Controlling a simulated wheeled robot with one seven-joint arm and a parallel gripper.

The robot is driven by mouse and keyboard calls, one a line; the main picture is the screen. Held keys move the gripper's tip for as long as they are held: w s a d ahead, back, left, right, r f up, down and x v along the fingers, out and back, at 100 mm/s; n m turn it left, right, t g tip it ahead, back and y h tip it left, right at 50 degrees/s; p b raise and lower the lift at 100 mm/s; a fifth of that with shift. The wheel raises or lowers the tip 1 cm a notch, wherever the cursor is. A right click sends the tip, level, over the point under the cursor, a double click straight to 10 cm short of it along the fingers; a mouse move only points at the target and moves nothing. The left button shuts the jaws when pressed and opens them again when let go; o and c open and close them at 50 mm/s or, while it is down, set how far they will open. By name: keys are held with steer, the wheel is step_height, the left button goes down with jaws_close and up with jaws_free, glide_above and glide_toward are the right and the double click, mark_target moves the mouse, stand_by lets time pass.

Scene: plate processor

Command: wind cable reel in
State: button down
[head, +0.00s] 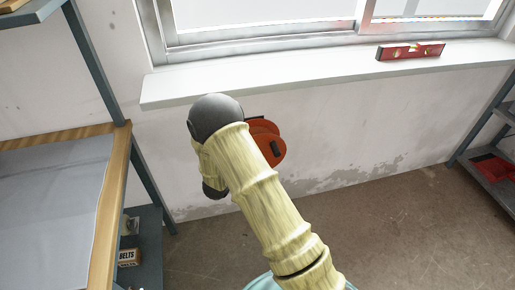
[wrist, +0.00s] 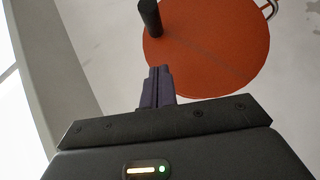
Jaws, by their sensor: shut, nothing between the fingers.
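The cable reel (head: 272,150) is an orange-red disc unit against the wall below the window sill. In the head view my arm covers much of it. In the wrist view the reel's round orange face (wrist: 215,50) shows, with a dark cylindrical crank handle (wrist: 150,18) standing out near its left edge. My gripper (wrist: 160,72) is shut and empty, its fingertips just below the handle in the picture and apart from it. A curved metal piece (wrist: 269,9) shows at the reel's upper right. In the head view my gripper is hidden behind my arm.
A white window sill (head: 300,78) runs above the reel, with a red spirit level (head: 410,51) on its right part. A workbench (head: 55,190) with shelves is at left; a box (head: 129,257) sits low there. Another shelf (head: 490,165) stands at right. The floor between is clear.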

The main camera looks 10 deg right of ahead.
steer(key=v, duration=0.6)
steer(key=shift+s+p, duration=0.25)
steer(key=shift+p, duration=0.1)
steer(key=shift+w+r, duration=0.1)
steer(key=shift+w, duration=0.05)
step_height(320, 180, up, 6)
steer(key=s+m+g+y, duration=0.2)
steer(key=m+y, duration=0.1)
steer(key=y, duration=0.6)
steer(key=s+d+r+m+g+y, duration=0.1)
steer(key=s+d+r+m+g, duration=0.15)
steer(key=s, duration=0.75)
steer(key=s+d+r+m+g, duration=0.1)
steer(key=s+d+r+g, duration=0.25)
steer(key=s, duration=0.55)
step_height(320, 180, up, 22)
steer(key=p, duration=2.2)
steer(key=shift+s+d+f+g, duration=0.2)
steer(key=shift+s+d+g, duration=0.1)
steer(key=shift+s, duration=0.1)
